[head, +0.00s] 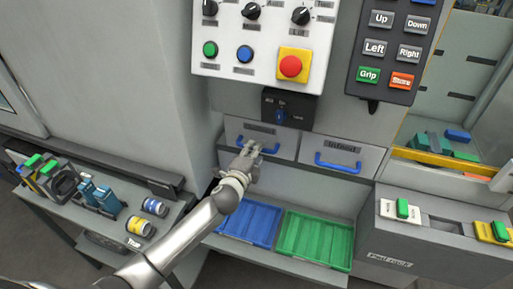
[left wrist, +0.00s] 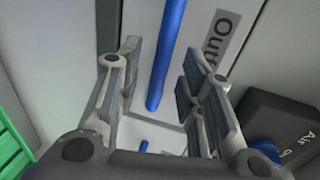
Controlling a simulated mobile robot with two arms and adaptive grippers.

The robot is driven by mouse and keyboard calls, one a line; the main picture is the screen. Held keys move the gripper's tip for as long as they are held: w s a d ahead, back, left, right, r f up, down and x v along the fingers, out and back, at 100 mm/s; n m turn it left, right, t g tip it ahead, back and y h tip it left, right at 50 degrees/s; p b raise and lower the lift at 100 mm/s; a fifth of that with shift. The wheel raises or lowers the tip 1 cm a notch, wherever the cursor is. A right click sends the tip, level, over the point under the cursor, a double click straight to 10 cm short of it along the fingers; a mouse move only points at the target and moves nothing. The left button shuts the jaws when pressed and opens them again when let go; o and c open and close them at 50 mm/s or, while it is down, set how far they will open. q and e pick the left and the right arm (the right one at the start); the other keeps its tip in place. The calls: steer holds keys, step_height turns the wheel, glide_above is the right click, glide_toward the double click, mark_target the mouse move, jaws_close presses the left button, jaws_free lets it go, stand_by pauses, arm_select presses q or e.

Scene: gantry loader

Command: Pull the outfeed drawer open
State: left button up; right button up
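The outfeed drawer (head: 236,125) is the left of two grey drawers under the control panel in the head view; its front looks flush with the cabinet. Its blue handle (head: 271,150) is partly hidden by my left gripper (head: 250,153). In the left wrist view the blue handle bar (left wrist: 168,50) runs between the spread fingers of my left gripper (left wrist: 160,88), beside a label (left wrist: 222,35) reading "Out". The fingers are open with gaps on both sides of the bar. Whether the fingertips reach past the bar is unclear. My right gripper is not in view.
The infeed drawer (head: 355,152) with its own blue handle is just to the right. An air knob box (head: 288,106) sits above. A blue tray (head: 248,222) and a green tray (head: 318,238) lie below. A side table (head: 100,215) with tools stands left.

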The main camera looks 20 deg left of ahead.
arm_select(q)
steer(key=shift+x, duration=1.45)
steer(key=shift+c, duration=0.2)
jaws_close()
